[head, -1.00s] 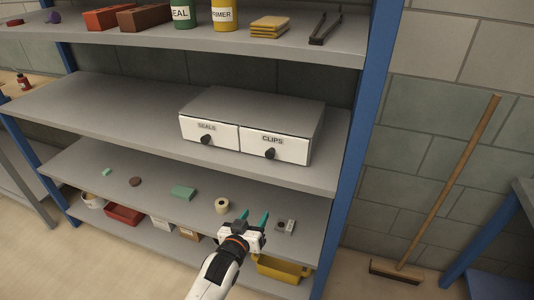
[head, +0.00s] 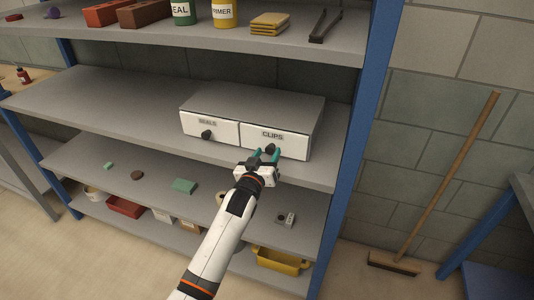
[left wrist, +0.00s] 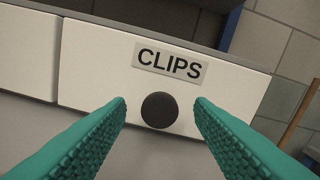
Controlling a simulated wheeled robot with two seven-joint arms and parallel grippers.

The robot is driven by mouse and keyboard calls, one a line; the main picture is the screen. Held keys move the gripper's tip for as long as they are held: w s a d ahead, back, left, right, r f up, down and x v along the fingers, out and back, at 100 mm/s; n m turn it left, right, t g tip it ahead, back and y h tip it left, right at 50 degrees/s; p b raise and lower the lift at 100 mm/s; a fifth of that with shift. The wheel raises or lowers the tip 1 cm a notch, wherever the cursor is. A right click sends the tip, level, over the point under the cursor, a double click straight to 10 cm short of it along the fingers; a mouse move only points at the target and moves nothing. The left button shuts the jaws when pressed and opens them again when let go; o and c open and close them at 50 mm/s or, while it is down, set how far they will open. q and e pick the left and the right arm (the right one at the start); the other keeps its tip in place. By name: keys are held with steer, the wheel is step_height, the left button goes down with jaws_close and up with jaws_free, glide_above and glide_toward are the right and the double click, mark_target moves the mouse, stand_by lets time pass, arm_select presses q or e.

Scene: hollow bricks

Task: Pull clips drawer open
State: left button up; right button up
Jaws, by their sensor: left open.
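The clips drawer (head: 289,144) is the right one of two white drawers in a grey cabinet on the middle shelf. It is shut and carries a CLIPS label and a dark round knob (head: 270,150). My left gripper (head: 265,156) is open in front of it, its teal fingertips close to the knob. In the left wrist view the knob (left wrist: 159,110) lies between the two open fingers, with a gap on each side. I cannot tell whether the fingertips reach past the knob. My right gripper is not in view.
The seals drawer (head: 209,128) is shut beside it on the left. A blue post (head: 358,140) stands right of the cabinet. A broom (head: 440,180) leans on the wall.

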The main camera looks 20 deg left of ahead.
arm_select(q)
steer(key=shift+w, duration=0.3)
jaws_close()
steer(key=shift+s, duration=0.1)
